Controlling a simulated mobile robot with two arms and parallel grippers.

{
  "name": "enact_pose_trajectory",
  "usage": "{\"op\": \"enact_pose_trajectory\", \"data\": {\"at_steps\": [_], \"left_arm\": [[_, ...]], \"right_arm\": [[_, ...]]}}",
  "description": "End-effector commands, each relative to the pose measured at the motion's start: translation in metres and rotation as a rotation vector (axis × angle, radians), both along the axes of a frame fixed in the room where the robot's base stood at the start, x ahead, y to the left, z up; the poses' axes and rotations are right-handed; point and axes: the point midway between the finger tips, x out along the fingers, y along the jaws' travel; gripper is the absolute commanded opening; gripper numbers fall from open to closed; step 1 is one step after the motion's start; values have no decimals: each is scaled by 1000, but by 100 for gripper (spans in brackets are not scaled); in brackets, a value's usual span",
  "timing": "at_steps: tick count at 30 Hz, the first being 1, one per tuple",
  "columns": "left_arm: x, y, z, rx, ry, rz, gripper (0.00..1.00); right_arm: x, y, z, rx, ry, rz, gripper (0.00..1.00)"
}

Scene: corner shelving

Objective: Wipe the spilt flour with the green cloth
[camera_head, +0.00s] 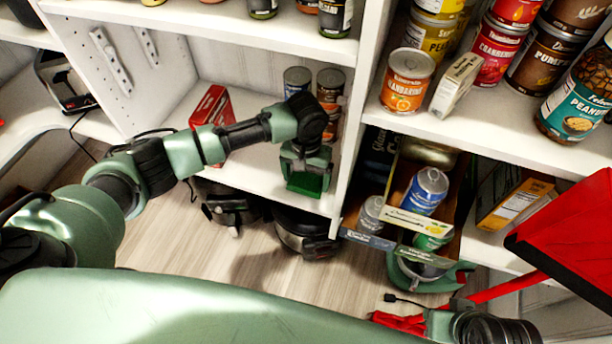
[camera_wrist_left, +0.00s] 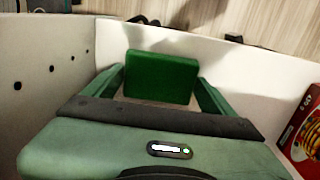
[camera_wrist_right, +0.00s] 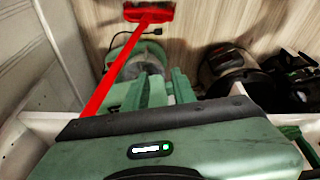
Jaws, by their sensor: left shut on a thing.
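My left gripper (camera_head: 305,172) is shut on the green cloth (camera_head: 308,182), a thick, block-like pad. It holds the cloth low over the white lower shelf (camera_head: 258,160), near the front edge. The cloth (camera_wrist_left: 162,76) also shows between the fingers in the left wrist view; I cannot tell whether it touches the shelf. I cannot make out the spilt flour against the white surface. My right gripper (camera_wrist_right: 168,88) has its fingers close together with nothing seen between them, beside a red handle (camera_wrist_right: 105,85).
A red box (camera_head: 211,108) and several cans (camera_head: 330,90) stand on the lower shelf. A white upright divides it from the right shelves, with a crate of cans (camera_head: 425,190) below. A red dustpan-like tool (camera_head: 575,225) is at right. Dark appliances (camera_head: 305,235) stand on the floor.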

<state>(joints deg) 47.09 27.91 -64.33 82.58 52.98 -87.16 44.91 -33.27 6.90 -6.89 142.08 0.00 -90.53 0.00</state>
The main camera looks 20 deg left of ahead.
Motion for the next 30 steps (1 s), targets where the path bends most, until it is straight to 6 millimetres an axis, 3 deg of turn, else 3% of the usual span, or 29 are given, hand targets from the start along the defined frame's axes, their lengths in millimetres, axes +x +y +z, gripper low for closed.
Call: {"op": "enact_pose_trajectory", "data": {"at_steps": [8,12,23,30], "left_arm": [[-2,-23,2,-1,2,0,53],[-2,-31,2,-1,2,0,53],[-3,-44,2,-9,-1,-4,53],[-3,-46,3,-13,0,-5,53]], "right_arm": [[0,0,17,1,-4,0,26],[7,1,-1,1,7,-1,26],[10,2,-18,0,16,1,26],[14,3,-39,-1,29,3,26]]}}
